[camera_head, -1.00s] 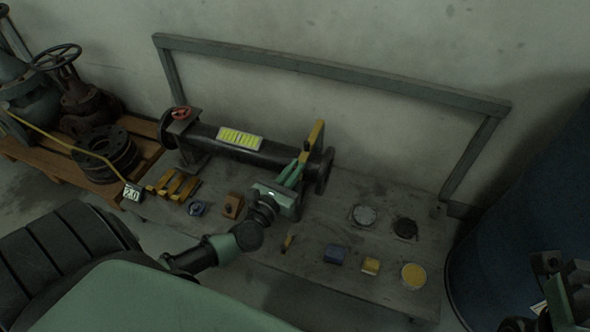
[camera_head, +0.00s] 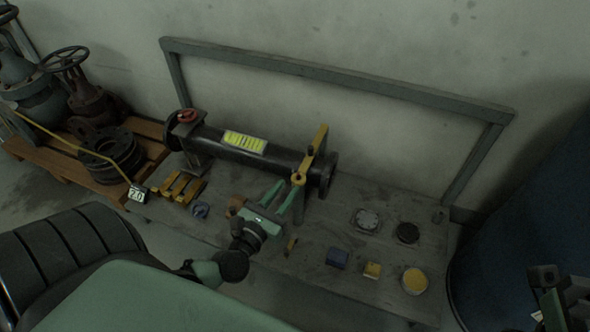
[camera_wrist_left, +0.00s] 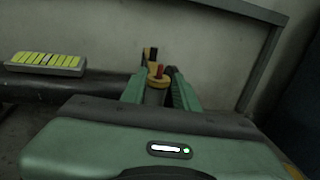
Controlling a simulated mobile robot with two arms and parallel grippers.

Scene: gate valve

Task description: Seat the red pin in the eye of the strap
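The yellow strap (camera_head: 317,142) stands over the right part of the dark pipe. In the left wrist view, its yellow eye (camera_wrist_left: 155,83) is straight ahead, with the small red pin (camera_wrist_left: 160,70) upright at it. I cannot tell how deep the pin sits. My left gripper (camera_head: 289,192) is open on the near side of the strap. In the left wrist view, its two green fingers (camera_wrist_left: 158,92) stand apart, one on each side of the grey post (camera_wrist_left: 155,97) under the eye. My right gripper (camera_head: 556,296) is at the lower right corner, partly cut off.
The dark pipe (camera_head: 215,141) lies along the back of the grey bench (camera_head: 330,222) and carries a yellow-striped plate (camera_head: 245,142). Yellow blocks (camera_head: 184,187) lie at the left.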

